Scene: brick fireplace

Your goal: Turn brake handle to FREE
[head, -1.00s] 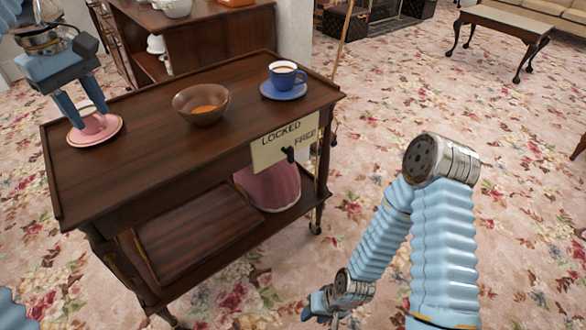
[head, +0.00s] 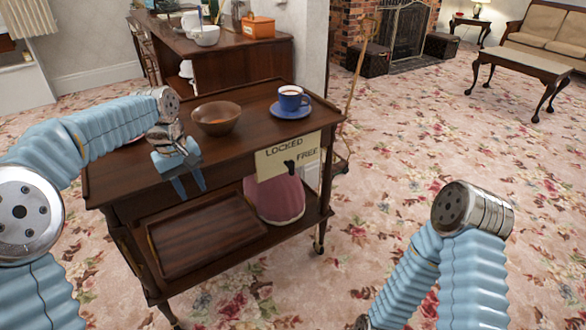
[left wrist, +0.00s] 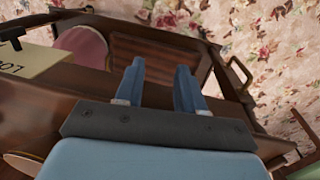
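The brake handle (head: 290,167) is a small black lever on a cream plate (head: 268,165) marked LOCKED and FREE, at the front edge of the wooden trolley (head: 235,165). It sits below the end of LOCKED and left of FREE; its exact setting is hard to tell. In the left wrist view the handle (left wrist: 12,33) shows at the left edge, beside part of the plate (left wrist: 30,62). My left gripper (head: 191,189) is open and empty, fingers pointing down in front of the trolley's front edge, left of the plate. My right gripper is out of view.
On the trolley top stand a brown bowl (head: 217,118) and a blue cup (head: 291,98) on a saucer. A pink dome (head: 275,200) and wooden tray (head: 205,236) sit on the lower shelf. A cane (head: 360,70) leans behind.

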